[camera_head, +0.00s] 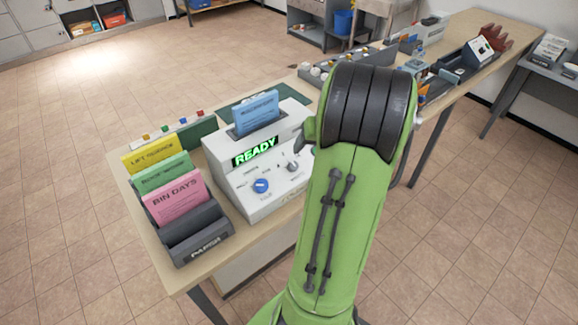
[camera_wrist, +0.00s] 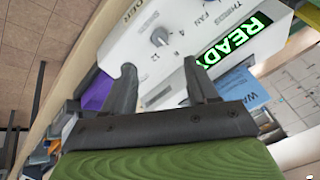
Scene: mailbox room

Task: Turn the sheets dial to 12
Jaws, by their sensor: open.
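The white machine (camera_head: 250,150) stands on the long table with a lit green READY display (camera_head: 255,152). Its front panel has a blue dial (camera_head: 260,186) on the left and a grey dial (camera_head: 293,165) to the right. In the wrist view the grey dial (camera_wrist: 160,37) has printed numbers around it, among them 12 and 4; I cannot tell which its pointer faces. My gripper (camera_wrist: 160,66) is open and empty, its fingertips apart, just short of the grey dial and not visibly touching it. In the head view my arm hides most of the gripper.
A blue sheet (camera_head: 258,112) stands in the machine's top. A dark rack (camera_head: 197,235) with yellow, green and pink cards is left of the machine. Trays and small items crowd the table farther right. A side table (camera_head: 550,70) stands at the far right. The tiled floor is open.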

